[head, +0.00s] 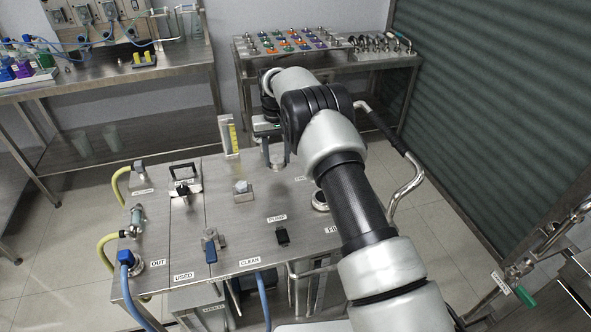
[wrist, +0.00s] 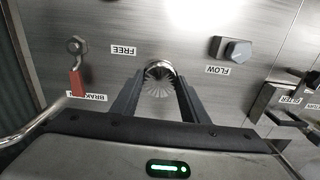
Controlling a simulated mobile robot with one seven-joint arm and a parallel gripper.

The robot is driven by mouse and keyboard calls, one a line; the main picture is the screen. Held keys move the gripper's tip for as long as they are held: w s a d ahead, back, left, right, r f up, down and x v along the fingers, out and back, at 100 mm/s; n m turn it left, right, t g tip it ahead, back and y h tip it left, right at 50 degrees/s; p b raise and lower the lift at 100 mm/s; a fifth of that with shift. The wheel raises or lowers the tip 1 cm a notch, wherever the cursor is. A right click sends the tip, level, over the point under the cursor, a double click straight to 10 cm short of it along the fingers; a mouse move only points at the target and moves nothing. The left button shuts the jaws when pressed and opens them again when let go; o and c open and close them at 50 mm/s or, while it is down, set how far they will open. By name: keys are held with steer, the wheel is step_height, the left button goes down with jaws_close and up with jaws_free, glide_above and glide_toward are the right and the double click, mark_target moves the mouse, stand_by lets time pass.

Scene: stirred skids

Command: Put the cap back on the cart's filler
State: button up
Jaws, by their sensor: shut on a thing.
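My gripper (wrist: 160,92) is shut on a round, ribbed metal cap (wrist: 159,80), which sits between its two dark fingers in the wrist view. In the head view my gripper (head: 276,160) is over the far part of the steel cart top (head: 225,220); I cannot tell whether the cap touches the top. A round fitting with a dark centre, likely the filler (head: 320,199), lies nearer the front, just left of my arm, beside a partly hidden label starting with F. My arm covers part of the cart's right side.
On the cart stand a FLOW knob (wrist: 234,51), a red-handled brake lever (wrist: 77,75), a black handle (head: 183,171), a blue-handled valve (head: 210,248) and a sight gauge (head: 228,137). Yellow and blue hoses hang at the left. A bent rail (head: 408,185) runs along the right.

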steer(key=s+d+r+m+p, duration=0.3)
steer(key=s+d+p, duration=0.1)
steer(key=s+d, duration=0.2)
steer(key=s+d+r+m+p, duration=0.2)
steer(key=s+d+r+p, duration=0.1)
steer(key=s+d, duration=0.35)
steer(key=shift+m, duration=0.4)
steer(key=shift+w+d+f+b, duration=0.15)
steer(key=shift+f+b, duration=0.7)
steer(key=shift+f, duration=0.85)
steer(key=shift+s+d+f+b, duration=0.1)
steer(key=shift+d+f+b, duration=0.15)
steer(key=shift+f+b, duration=1)
steer(key=shift+f+b, duration=0.3)
steer(key=shift+f, duration=0.95)
steer(key=o, duration=1.7)
steer(key=shift+r, duration=0.1)
steer(key=shift+r+p, duration=2.3)
steer(key=shift+r, duration=1.6)
